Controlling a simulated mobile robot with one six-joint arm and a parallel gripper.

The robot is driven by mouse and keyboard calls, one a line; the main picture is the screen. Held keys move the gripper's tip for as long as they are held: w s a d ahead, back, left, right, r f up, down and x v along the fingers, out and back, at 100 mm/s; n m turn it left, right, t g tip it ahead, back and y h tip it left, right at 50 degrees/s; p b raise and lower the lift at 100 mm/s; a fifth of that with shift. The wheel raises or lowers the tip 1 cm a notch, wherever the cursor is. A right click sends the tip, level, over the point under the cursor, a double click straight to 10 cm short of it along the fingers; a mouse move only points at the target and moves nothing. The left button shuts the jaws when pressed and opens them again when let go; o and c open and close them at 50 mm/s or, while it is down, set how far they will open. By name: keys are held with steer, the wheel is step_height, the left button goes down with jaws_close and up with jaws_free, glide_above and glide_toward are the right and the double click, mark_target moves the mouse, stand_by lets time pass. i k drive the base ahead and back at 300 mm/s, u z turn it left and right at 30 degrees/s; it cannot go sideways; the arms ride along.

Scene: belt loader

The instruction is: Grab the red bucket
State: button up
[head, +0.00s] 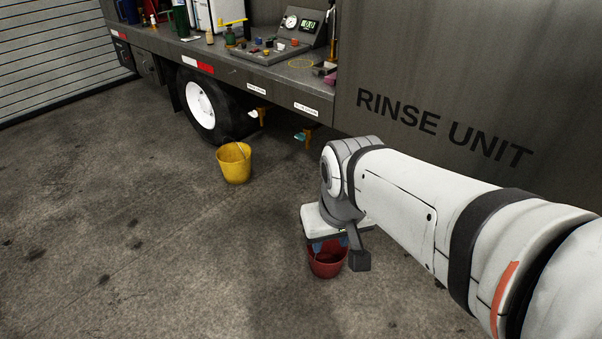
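The red bucket (327,266) stands on the concrete floor at the lower middle of the head view, partly covered by my arm's end. Its upper rim and right side are partly hidden. My gripper (328,245) is directly over the bucket in the picture, pointing down, with its fingers at or near the rim. Bluish finger parts show at the bucket's top edge. I cannot tell whether they touch the bucket or whether the fingers are open or shut.
A yellow bucket (234,163) stands on the floor to the left, near a wheel (201,105). The grey rinse unit (450,90) and its bench with gauges and small items are behind. Two taps (258,116) hang under the bench. The floor (130,220) at left is clear.

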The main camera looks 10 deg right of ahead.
mark_target(326, 265)
steer(key=z, duration=0.3)
steer(key=i, duration=1.55)
steer(key=z, duration=0.35)
